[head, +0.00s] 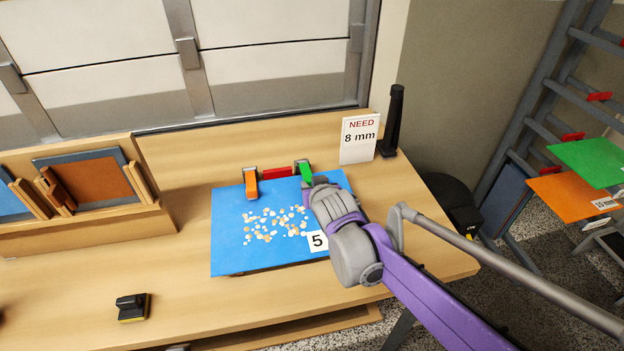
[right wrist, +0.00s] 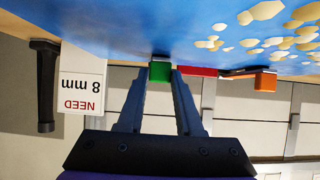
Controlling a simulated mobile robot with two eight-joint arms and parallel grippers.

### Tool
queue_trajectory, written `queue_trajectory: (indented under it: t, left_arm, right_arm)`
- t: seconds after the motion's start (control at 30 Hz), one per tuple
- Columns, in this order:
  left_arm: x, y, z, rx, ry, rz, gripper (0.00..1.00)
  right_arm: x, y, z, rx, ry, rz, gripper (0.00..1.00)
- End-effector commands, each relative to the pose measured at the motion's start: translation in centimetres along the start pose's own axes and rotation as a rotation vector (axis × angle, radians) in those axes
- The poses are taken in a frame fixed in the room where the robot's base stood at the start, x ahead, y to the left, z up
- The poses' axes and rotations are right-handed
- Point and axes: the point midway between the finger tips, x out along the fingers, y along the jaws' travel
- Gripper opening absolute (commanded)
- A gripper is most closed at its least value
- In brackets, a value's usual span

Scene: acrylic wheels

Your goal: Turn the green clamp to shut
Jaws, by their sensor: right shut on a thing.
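The green clamp (head: 306,172) stands at the far edge of the blue sheet (head: 228,240), at its right end. My right gripper (head: 312,181) reaches it from the near right side. In the right wrist view, the fingers (right wrist: 160,78) are closed on the green clamp (right wrist: 160,72). The fingers hide part of the clamp in the head view. An orange clamp (head: 251,184) stands to the left on the same edge, and a red bar (head: 278,172) lies between the two. My left gripper is not in view.
Pale chips (head: 270,224) and a "5" card (head: 317,241) lie on the sheet. A "NEED 8 mm" sign (head: 359,140) and a black post (head: 393,120) stand behind right. A wooden rack (head: 90,220) is at left. A small black-yellow block (head: 132,307) sits in front.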

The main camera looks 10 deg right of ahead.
Motion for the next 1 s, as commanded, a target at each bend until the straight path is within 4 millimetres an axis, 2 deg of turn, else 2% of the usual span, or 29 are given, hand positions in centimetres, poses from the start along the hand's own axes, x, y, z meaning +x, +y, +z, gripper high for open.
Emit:
queue_trajectory:
  t: [0.2, 0.63, 0.67, 0.8, 1.0]
  left_arm:
    - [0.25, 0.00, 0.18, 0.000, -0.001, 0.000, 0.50]
    - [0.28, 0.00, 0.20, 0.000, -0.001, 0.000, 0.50]
    - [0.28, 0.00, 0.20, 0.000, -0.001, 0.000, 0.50]
    - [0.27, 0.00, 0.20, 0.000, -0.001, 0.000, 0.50]
    - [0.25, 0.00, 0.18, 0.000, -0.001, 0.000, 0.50]
  right_arm:
    - [0.18, -0.01, 0.90, 0.001, -0.009, 0.001, 0.00]
    - [0.21, -0.04, 1.04, 0.002, -0.009, 0.000, 0.00]
    - [0.21, -0.04, 1.05, 0.002, -0.009, 0.000, 0.38]
    - [0.21, -0.03, 0.94, 0.001, -0.007, 0.000, 0.64]
    - [0.21, -0.01, 0.81, 0.001, -0.005, 0.000, 0.65]
